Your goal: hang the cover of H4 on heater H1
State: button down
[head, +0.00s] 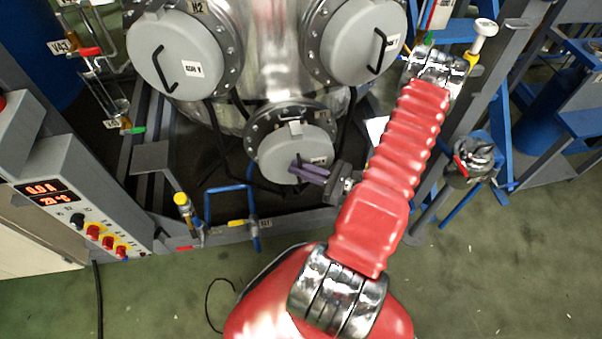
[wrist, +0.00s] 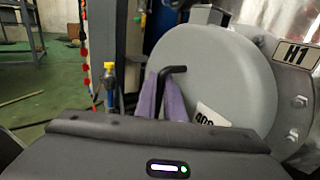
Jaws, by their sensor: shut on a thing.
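A round grey cover (head: 285,158) is at the low middle of the vessel, in front of a dark bolted flange (head: 256,128). In the wrist view the cover (wrist: 210,75) lies close against the flange, which bears the plate H1 (wrist: 296,54). I cannot tell whether the cover hangs on it or is only held there. My gripper (head: 299,171) is shut on the cover's black handle (wrist: 173,70), with its purple fingers (wrist: 160,97) either side of it. The cover's white label (wrist: 210,116) is partly hidden and not readable.
Other grey covers sit on the vessel at upper left (head: 176,52), by the plate H2 (head: 196,8), and at upper right (head: 360,42). Blue pipes with a yellow valve (head: 183,201) stand left of my gripper. A control box (head: 75,200) is at far left.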

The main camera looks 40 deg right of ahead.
jog(key=shift+w+d, duration=0.55)
jog(key=shift+w, duration=0.3)
jog(key=shift+w+d, duration=0.55)
jog(key=shift+w, duration=0.25)
jog(key=shift+w+d, duration=0.55)
jog(key=shift+w, duration=0.3)
jog(key=shift+f, duration=1.3)
jog(key=c, duration=1.8)
grip_release()
jog(key=shift+o, duration=0.2)
jog(key=shift+s, duration=0.1)
jog(key=shift+f, duration=0.1)
send_near(303, 162)
jog(key=shift+s+d+f, duration=0.45)
jog(key=shift+d+f, duration=0.05)
jog(key=shift+d, duration=0.05)
